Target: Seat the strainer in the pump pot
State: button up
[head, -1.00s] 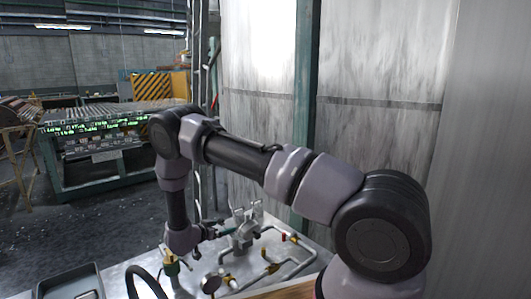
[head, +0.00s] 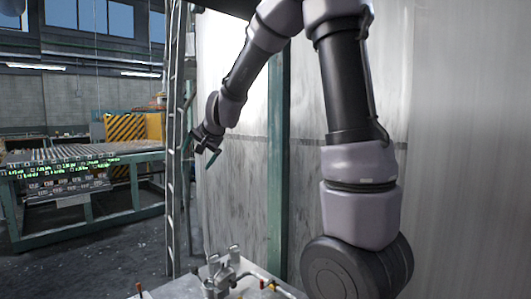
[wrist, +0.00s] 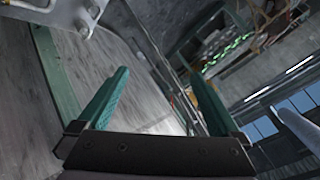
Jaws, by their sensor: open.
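My gripper (head: 199,158) is raised high above the bench, beside the pale metal wall. It is empty, and its two green fingers stand apart. In the wrist view the open fingers (wrist: 160,72) have only wall, floor and distant hall between and beyond them. A grey metal fitting with upright prongs (head: 222,273) stands on the bench at the bottom of the head view, well below my gripper. I cannot tell whether it is the pump pot. I cannot make out the strainer in either view.
The metal bench top (head: 180,291) shows only as a strip at the bottom edge. A green post (head: 277,170) runs up the wall (head: 235,185) behind my arm. A ladder-like metal frame (head: 174,150) stands left of my gripper. A green roller table (head: 85,165) is farther off.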

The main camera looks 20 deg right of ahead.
jog(key=s+d+r+n+g, duration=0.1)
jog(key=s+d+r, duration=0.15)
jog(key=s, duration=0.45)
jog(key=s+d+r+n, duration=0.1)
jog(key=s+d+r, duration=0.1)
jog(key=s+r, duration=0.3)
jog(key=s+d+f+g, duration=0.1)
jog(key=s+d, duration=0.2)
jog(key=s, duration=0.6)
jog(key=s+d+f, duration=0.1)
jog(key=s+d, duration=0.2)
jog(key=s, duration=0.6)
jog(key=shift+s+f+g+h, duration=0.3)
jog(key=shift+g+h, duration=0.1)
